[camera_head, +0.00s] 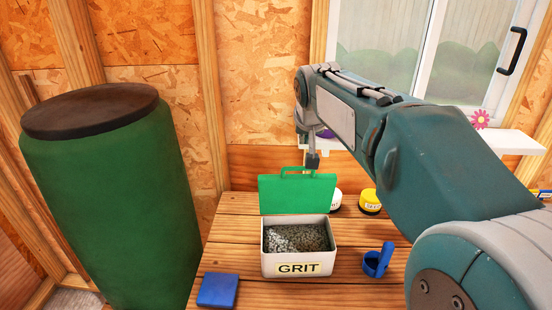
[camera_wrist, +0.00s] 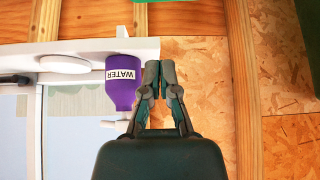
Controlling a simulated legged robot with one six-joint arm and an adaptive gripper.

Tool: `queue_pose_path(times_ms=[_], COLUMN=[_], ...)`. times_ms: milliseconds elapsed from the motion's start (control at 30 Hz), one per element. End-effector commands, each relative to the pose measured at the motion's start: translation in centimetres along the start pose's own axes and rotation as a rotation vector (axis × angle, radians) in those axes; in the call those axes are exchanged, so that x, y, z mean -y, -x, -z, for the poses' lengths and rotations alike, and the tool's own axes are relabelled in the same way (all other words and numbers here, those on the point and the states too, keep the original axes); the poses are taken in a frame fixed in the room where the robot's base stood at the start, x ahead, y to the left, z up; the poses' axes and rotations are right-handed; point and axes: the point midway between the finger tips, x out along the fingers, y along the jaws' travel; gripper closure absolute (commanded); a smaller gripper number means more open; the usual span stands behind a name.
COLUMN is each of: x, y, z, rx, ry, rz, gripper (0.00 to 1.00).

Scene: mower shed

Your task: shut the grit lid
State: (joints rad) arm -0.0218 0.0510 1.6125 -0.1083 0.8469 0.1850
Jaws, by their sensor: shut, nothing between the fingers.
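The grit box (camera_head: 297,264) is a white bin labelled GRIT on the wooden bench, with grey grit showing inside. Its green lid (camera_head: 298,195) stands raised, upright at the box's back edge, with a handle on its top edge. My gripper (camera_head: 312,162) points down by the top of the lid, near the handle. I cannot tell whether it touches the lid. In the wrist view my gripper (camera_wrist: 160,66) has its fingertips together and holds nothing. A small green piece, perhaps the lid, shows at the top edge of that view.
A blue flat block (camera_head: 218,290) lies left of the box and a blue open-lidded cup (camera_head: 377,261) right of it. A yellow jar (camera_head: 370,201) and a white jar stand behind. A purple WATER bottle (camera_wrist: 124,84) is on the sill. A green barrel (camera_head: 110,200) stands left.

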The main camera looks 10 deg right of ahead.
Motion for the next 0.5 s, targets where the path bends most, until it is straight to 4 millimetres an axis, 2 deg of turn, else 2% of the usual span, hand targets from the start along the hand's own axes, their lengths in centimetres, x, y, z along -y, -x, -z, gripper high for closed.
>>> queue_pose_path(times_ms=[167,500], x=[0.1,0.3], y=[-1.1,-6.9], z=[0.3,0.2], rx=[-0.001,0.001], ry=[-0.001,0.001], rz=[-0.001,-0.002], gripper=[1.00,1.00])
